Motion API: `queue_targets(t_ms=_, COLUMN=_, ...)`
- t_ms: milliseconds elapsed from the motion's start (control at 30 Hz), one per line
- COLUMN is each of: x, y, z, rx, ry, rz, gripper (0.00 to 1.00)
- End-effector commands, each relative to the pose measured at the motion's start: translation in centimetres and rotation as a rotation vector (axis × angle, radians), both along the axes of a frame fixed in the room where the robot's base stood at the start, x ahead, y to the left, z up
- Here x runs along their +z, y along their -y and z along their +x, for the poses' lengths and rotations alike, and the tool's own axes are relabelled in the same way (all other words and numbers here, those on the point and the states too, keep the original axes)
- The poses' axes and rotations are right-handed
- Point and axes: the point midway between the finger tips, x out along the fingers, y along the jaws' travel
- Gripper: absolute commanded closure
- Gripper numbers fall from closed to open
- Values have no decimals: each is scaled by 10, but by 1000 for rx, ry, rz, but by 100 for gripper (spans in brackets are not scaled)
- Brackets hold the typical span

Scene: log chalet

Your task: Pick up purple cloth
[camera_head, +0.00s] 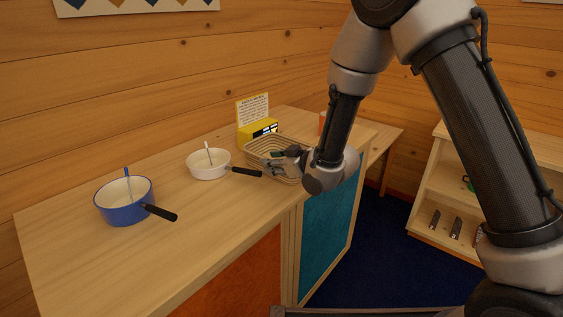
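I see no purple cloth in this view. My gripper (274,161) is at the end of my arm, over or in a light wire basket (256,150) on the wooden counter (225,215). The gripper is small and dark here, and I cannot tell whether its fingers are open or shut or hold anything. My wrist and forearm hide the right part of the basket, and its contents are not clear.
A white pan (207,170) and a blue pot (122,212) stand left of the basket, their black handles pointing right. A yellow box (258,130) with a sign stands behind the basket. An orange object (322,122) stands farther back. Shelves (450,190) are at right.

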Motion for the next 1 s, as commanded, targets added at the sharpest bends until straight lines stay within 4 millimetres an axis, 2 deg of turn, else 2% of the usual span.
queue_targets(t_ms=100, x=-4, y=-8, z=7, rx=0, ry=0, rz=0, gripper=69)
queue_targets(t_ms=367, x=-5, y=-9, z=9, rx=-1, ry=0, rz=0, gripper=71)
queue_targets(t_ms=500, x=-5, y=-9, z=9, rx=-1, ry=0, rz=0, gripper=96)
queue_targets(t_ms=533, x=-5, y=-9, z=9, rx=-1, ry=0, rz=0, gripper=100)
queue_targets(t_ms=867, x=-4, y=-9, z=9, rx=-1, ry=1, rz=1, gripper=100)
queue_targets(t_ms=1000, x=7, y=-10, z=9, rx=-1, ry=5, rz=3, gripper=100)
